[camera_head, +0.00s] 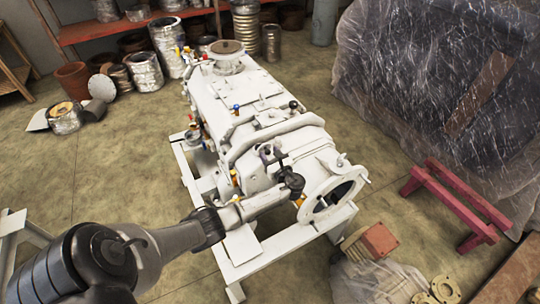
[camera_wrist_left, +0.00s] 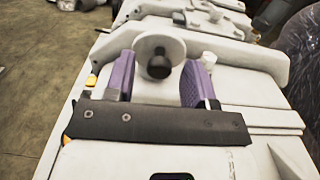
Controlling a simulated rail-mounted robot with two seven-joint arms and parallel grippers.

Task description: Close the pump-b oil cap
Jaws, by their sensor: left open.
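The white pump-b (camera_head: 265,105) stands on a white frame in the middle of the head view. My left arm reaches in over its near end, with the left gripper (camera_head: 271,154) above the casing. In the left wrist view the left gripper (camera_wrist_left: 160,82) is open, its two purple fingers apart. A pale round disc with a black knob (camera_wrist_left: 158,66) shows between the fingers, with a gap on each side. It looks like the oil cap, but I cannot tell its exact depth or whether it is seated. My right gripper is not in view.
A round flange ring (camera_head: 333,196) stands at the pump's near end. The white support frame (camera_head: 285,247) runs below. A red trestle (camera_head: 455,205) and a plastic-wrapped block (camera_head: 440,75) stand to the right. Cans and pots line the back shelf.

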